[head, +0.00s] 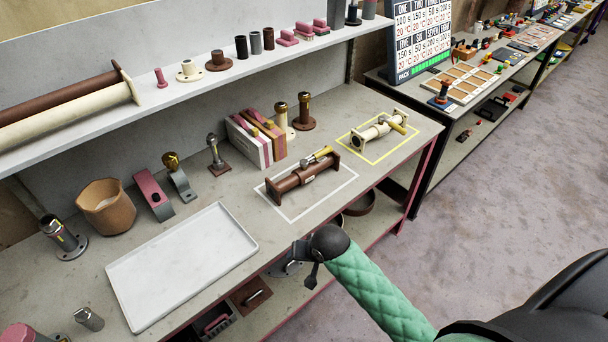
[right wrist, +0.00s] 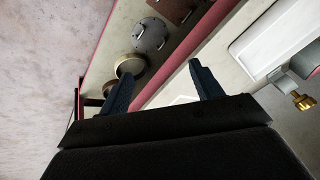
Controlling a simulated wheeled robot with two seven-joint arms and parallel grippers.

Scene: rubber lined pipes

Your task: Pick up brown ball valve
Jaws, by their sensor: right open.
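The brown ball valve (head: 300,179) lies on its side in the head view, inside a white outlined rectangle on the worktable. It is a brown flanged pipe body with a yellow-brass handle on top. My right gripper (head: 304,262) is in front of the table's front edge, below the valve in the picture and apart from it. The right wrist view shows its two dark fingers (right wrist: 163,80) spread wide with nothing between them. I cannot make out the brown valve in that view. My left gripper is not in view.
A cream ball valve (head: 370,136) lies in a yellow outline to the right. A white tray (head: 180,270) covers the front left of the table (head: 228,194). Upright fittings stand behind the brown valve. A shelf (head: 195,85) overhangs the back. Items sit on the lower shelf.

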